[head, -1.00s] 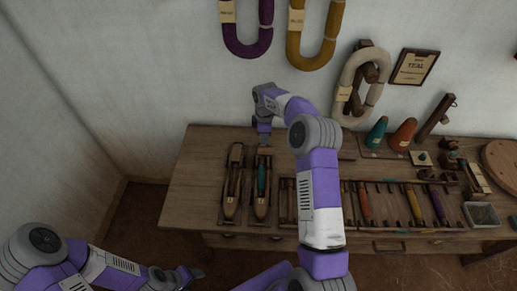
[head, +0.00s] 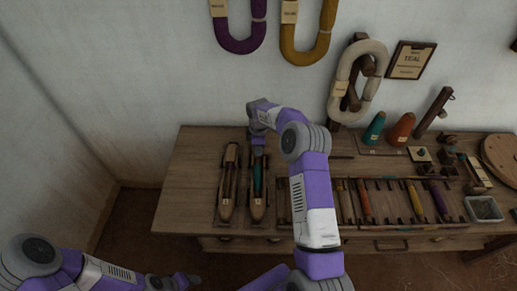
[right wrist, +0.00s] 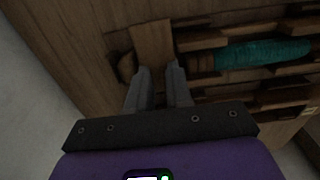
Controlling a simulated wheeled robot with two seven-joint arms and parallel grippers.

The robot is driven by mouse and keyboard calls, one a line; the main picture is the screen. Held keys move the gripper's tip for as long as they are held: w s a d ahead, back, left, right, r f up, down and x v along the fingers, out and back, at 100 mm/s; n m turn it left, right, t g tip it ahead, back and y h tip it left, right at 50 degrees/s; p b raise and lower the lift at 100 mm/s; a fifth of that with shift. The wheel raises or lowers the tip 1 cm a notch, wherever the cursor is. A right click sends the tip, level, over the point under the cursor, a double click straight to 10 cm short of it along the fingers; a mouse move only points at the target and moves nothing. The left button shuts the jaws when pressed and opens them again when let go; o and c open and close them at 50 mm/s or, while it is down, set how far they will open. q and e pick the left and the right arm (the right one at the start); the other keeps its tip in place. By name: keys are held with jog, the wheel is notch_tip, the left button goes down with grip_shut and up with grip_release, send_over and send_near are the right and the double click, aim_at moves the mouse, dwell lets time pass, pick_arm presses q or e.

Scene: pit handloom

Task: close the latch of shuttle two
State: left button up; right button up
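Two wooden boat-shaped shuttles lie side by side at the left of the bench. The left shuttle (head: 228,205) shows no coloured bobbin. The right one (head: 257,211) holds a teal bobbin (right wrist: 262,52). My right gripper (head: 258,151) points down over the far end of the shuttle with teal. In the right wrist view a flat wooden strip (right wrist: 152,38) lies at that end, reaching the fingertips. The fingers (right wrist: 159,75) stand a narrow gap apart; whether they grip the strip is unclear. My left gripper (head: 188,281) is low at the left, away from the bench, its fingers too small to read.
Right of the shuttles a rack (head: 388,205) holds coloured bobbins. Teal (head: 374,129) and red-brown (head: 400,130) cones stand behind it. A small tray (head: 484,209) sits at the right. Yarn hanks and a TEAL sign (head: 410,60) hang on the wall. The bench's left part (head: 190,175) is bare.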

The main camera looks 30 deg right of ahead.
grip_shut()
jog(key=shift+m, duration=0.3)
jog(key=m+p, duration=0.1)
jog(key=m, duration=0.1)
jog(key=shift+m, duration=0.4)
jog(key=m+p, duration=0.1)
jog(key=m, duration=0.3)
jog(key=shift+m, duration=0.3)
jog(key=m+p, duration=0.1)
jog(key=m, duration=0.4)
jog(key=shift+m+p, duration=0.3)
jog(key=shift+m, duration=2.1)
